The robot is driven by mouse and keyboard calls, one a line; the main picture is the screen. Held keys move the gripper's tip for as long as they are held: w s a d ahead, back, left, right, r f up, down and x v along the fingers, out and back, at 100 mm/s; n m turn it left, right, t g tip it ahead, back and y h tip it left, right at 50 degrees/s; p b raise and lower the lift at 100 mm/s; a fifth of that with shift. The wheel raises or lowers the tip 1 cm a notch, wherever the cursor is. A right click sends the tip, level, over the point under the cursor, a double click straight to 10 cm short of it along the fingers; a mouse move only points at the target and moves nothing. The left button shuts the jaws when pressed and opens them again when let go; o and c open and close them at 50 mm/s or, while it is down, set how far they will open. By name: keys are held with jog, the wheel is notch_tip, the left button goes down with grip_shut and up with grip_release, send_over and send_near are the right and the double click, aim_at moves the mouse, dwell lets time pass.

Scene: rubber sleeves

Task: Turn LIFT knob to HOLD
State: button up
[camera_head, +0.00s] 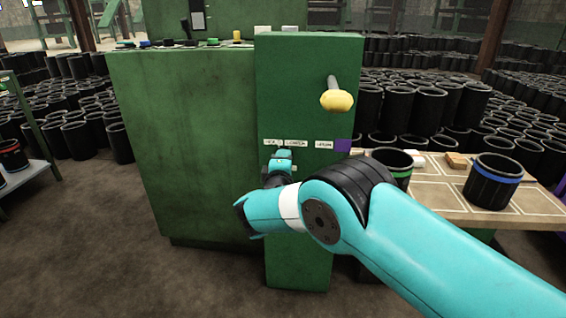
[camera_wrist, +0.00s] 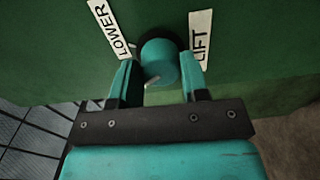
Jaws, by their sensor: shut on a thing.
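The knob (camera_wrist: 160,62) is a round teal cap on a dark collar, set in a green panel. A pale pointer line shows on its lower side in the wrist view. A white LOWER label (camera_wrist: 110,28) is at its upper left and a white LIFT label (camera_wrist: 200,40) at its right. No HOLD label is readable there. My gripper (camera_wrist: 160,70) is shut on the knob, one finger on each side. In the head view my arm hides the knob against the narrow green cabinet (camera_head: 310,85).
A yellow-knobbed lever (camera_head: 337,100) sticks out above my wrist. A row of small labels (camera_head: 296,143) is too small to read. A workbench (camera_head: 440,195) with black sleeves (camera_head: 492,182) stands at right, close to my arm. Open floor (camera_head: 130,260) lies at left.

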dwell(0.3)
jog(key=o, duration=0.9)
jog(key=s+p, duration=0.1)
jog(key=s, duration=0.4)
jog(key=s+p, duration=0.1)
jog(key=s, duration=0.5)
jog(key=s+p, duration=0.1)
jog(key=s, duration=0.5)
jog(key=shift+s+a, duration=0.25)
jog(key=shift+a, duration=0.1)
